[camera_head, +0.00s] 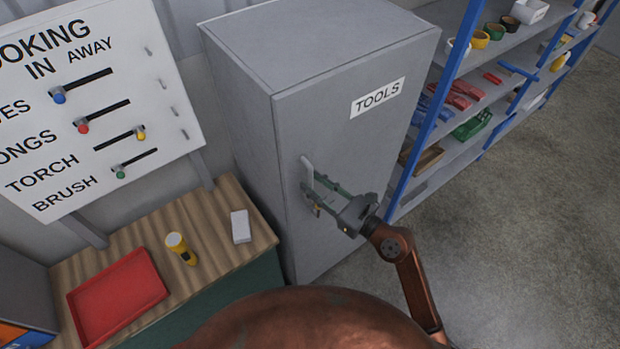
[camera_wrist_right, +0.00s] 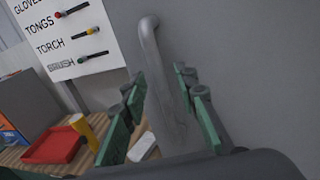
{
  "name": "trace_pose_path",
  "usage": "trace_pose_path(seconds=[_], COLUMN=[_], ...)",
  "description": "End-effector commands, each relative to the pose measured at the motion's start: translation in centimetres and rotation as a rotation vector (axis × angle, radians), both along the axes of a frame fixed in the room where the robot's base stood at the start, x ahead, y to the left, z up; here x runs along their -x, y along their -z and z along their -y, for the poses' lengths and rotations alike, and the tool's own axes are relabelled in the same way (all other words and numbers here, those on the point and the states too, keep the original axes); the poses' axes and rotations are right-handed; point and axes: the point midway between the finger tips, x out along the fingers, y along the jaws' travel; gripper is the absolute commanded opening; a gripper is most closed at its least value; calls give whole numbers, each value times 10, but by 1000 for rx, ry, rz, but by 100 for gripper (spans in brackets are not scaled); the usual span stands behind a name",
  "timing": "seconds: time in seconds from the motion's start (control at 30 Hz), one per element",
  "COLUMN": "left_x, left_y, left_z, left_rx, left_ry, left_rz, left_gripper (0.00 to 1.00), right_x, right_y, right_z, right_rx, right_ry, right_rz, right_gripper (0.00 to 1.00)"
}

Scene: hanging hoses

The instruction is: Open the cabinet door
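The grey cabinet (camera_head: 240,110) stands in the middle of the head view. Its door (camera_head: 370,150) carries a TOOLS label and looks shut. A light metal handle (camera_head: 308,170) sits upright near the door's left edge. In the right wrist view the handle (camera_wrist_right: 149,42) is a curved bar running down between my fingers. My right gripper (camera_head: 314,194) is at the handle with its green fingers apart, one on each side of the bar. It shows open in the right wrist view (camera_wrist_right: 158,90), with gaps beside the bar. My left gripper is not in view.
A wooden-topped bench (camera_head: 215,215) left of the cabinet holds a red tray (camera_head: 118,297), a yellow torch (camera_head: 181,248) and a white block (camera_head: 240,226). A sign board (camera_head: 100,100) stands behind it. Blue-framed shelves (camera_head: 480,110) stand right. Floor (camera_head: 520,230) at right is clear.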

Motion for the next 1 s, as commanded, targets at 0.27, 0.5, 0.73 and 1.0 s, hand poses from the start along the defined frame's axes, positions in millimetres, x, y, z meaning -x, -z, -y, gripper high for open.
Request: trace_pose_path(seconds=[0.27, 0.5, 0.73, 1.0], left_x=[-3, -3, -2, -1], left_y=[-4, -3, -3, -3], left_z=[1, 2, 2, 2], left_rx=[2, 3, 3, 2], left_ry=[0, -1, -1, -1], left_rz=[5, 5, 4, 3], left_gripper=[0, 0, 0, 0], right_x=[-11, -11, -11, -11], right_y=[0, 0, 0, 0], right_z=[-13, -13, -12, -12], right_rx=[-1, -1, -1, -1], right_ry=[0, 0, 0, 0], right_rz=[-1, -1, -1, -1], right_gripper=[28, 25, 9, 0])
